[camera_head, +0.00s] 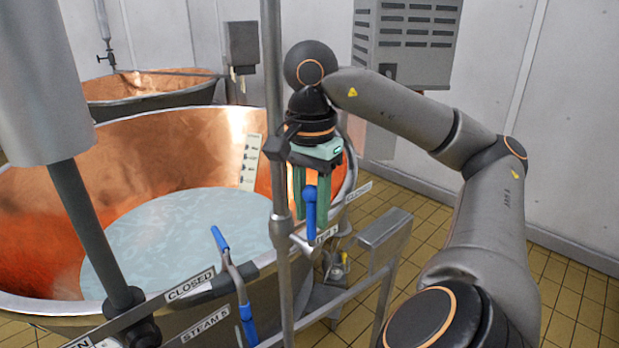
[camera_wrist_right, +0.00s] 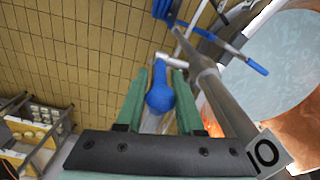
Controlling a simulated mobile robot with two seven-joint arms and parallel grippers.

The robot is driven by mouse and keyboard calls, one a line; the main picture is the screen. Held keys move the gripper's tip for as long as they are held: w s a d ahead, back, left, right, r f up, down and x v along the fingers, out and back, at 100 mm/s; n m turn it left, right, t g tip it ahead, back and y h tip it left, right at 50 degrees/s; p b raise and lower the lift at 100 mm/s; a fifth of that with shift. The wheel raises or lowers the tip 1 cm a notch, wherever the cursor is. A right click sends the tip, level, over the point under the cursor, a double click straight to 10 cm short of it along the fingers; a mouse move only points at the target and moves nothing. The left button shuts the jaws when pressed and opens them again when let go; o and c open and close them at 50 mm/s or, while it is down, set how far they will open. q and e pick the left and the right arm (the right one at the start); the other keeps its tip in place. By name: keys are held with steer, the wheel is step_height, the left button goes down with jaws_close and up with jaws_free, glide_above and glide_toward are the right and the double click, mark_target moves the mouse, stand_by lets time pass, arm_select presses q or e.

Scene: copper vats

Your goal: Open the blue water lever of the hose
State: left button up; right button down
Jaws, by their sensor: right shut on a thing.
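The blue water lever (camera_head: 311,210) hangs roughly upright on a small metal valve just right of the grey vertical pipe (camera_head: 275,110). My right gripper (camera_head: 311,214) comes down over it from above with its green fingers on either side. In the right wrist view the lever's rounded blue end (camera_wrist_right: 160,97) lies between the two green fingers (camera_wrist_right: 160,98). The right gripper is shut on the lever. The fingers partly hide the lever's upper part in the head view. My left gripper is not in view.
A large copper vat (camera_head: 150,150) of pale liquid fills the left. Another lever with a blue handle (camera_head: 220,240) stands near its rim by the label "CLOSED" (camera_head: 190,285). A metal rail (camera_head: 385,240) is right of the pipe. Tiled floor (camera_head: 575,300) lies open at right.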

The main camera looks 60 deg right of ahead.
mark_target(311, 186)
steer(key=c, duration=0.8)
jaws_free()
steer(key=shift+a, duration=0.15)
step_height(311, 186, up, 3)
steer(key=p, duration=0.2)
steer(key=shift+p, duration=0.35)
steer(key=shift+r, duration=4.75)
